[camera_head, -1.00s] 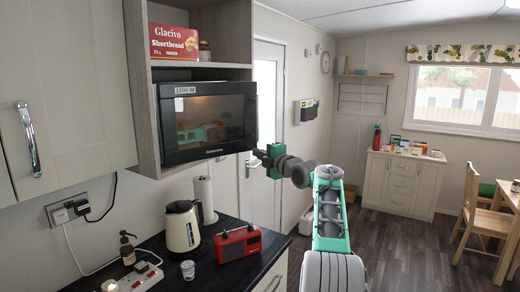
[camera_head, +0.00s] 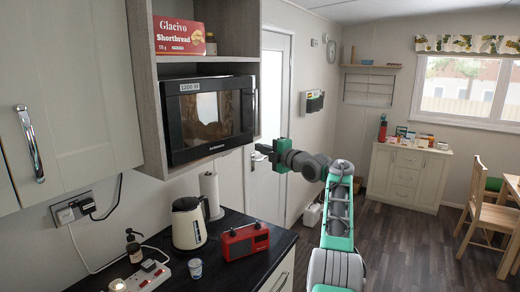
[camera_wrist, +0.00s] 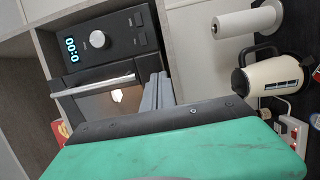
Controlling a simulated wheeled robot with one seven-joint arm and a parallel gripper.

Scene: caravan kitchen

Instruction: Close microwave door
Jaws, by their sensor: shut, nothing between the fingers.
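The black microwave (camera_head: 172,125) sits in the wall cabinet, its dark-windowed door (camera_head: 210,115) facing the room. The wrist view shows its control panel (camera_wrist: 105,42) with a lit display, and the door's silver handle (camera_wrist: 95,86) beside the panel. My gripper (camera_head: 260,150) is beside the door's lower right corner, outside the cabinet. In the wrist view its grey fingers (camera_wrist: 158,92) are together and empty, in front of the door near the handle's end. Contact is unclear.
Below, the dark counter (camera_head: 240,278) carries a cream kettle (camera_head: 188,226), a red radio (camera_head: 243,241), a paper roll (camera_head: 210,192) and a socket strip (camera_head: 148,277). A red shortbread box (camera_head: 179,38) is on the shelf above the microwave.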

